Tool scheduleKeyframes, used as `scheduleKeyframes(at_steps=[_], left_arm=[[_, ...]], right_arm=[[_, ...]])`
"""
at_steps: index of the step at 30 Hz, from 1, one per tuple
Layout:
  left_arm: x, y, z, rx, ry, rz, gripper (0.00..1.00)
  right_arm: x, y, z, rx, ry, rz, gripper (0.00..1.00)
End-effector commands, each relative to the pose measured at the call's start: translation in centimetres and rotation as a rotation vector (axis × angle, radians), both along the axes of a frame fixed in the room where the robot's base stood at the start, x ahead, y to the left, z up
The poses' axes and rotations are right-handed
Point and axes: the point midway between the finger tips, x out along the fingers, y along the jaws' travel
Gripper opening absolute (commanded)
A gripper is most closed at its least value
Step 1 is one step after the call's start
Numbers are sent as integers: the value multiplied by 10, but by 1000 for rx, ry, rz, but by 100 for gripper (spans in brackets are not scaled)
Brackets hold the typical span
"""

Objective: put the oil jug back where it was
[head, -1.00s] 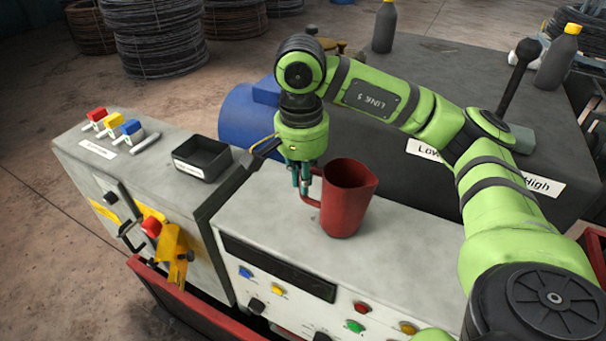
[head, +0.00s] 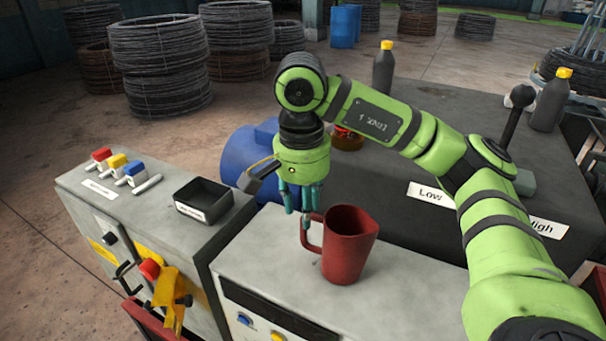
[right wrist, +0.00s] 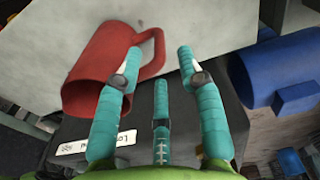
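The red oil jug (head: 350,246) stands upright on the light grey cabinet top (head: 270,262), its handle on the left side in the head view. My right gripper (head: 304,205) hangs just above the handle, fingers pointing down. In the right wrist view the jug (right wrist: 98,72) is at upper left. There the fingers of my right gripper (right wrist: 162,62) are spread apart with nothing held between them, and the handle lies beyond them. My left gripper is in neither view.
A black tray (head: 203,200) and coloured switches (head: 118,165) are on the left cabinet. A blue motor (head: 245,155) is behind my gripper. Dark bottles (head: 384,70) and a lever (head: 510,110) stand on the dark housing. Wire coils are behind.

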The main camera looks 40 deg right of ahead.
Motion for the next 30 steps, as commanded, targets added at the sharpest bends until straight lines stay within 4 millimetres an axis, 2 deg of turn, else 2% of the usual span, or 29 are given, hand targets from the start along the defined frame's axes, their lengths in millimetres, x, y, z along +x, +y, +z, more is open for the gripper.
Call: scheduleKeyframes(at_steps=[1,6,12,18,30], left_arm=[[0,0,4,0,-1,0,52],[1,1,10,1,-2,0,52],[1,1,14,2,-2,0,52],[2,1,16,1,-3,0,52],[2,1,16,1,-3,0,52]], right_arm=[[0,0,14,-1,-6,-3,38],[0,1,44,-1,-6,-3,38],[-1,2,68,0,-2,-3,38],[-2,3,77,0,0,-2,38],[-2,3,77,1,1,-2,38]])
